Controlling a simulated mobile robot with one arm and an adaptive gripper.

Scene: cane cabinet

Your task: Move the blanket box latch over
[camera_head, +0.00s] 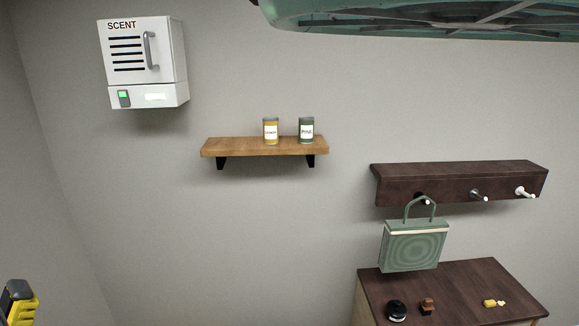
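I cannot make out a blanket box or its latch in this view. A low piece of furniture with a dark wooden top (455,283) stands at the lower right, cut off by the bottom edge; only its top and a strip of its paler left side show. I cannot tell whether it is the blanket box. No gripper fingers can be made out.
A wall shelf (225,147) holds two cans. A white SCENT cabinet (175,60) hangs upper left. A green bag (412,248) hangs from the peg rail (450,180). Small items lie on the dark top. A green ribbed thing (420,15) overhangs above. A yellow-black object (20,305) is lower left.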

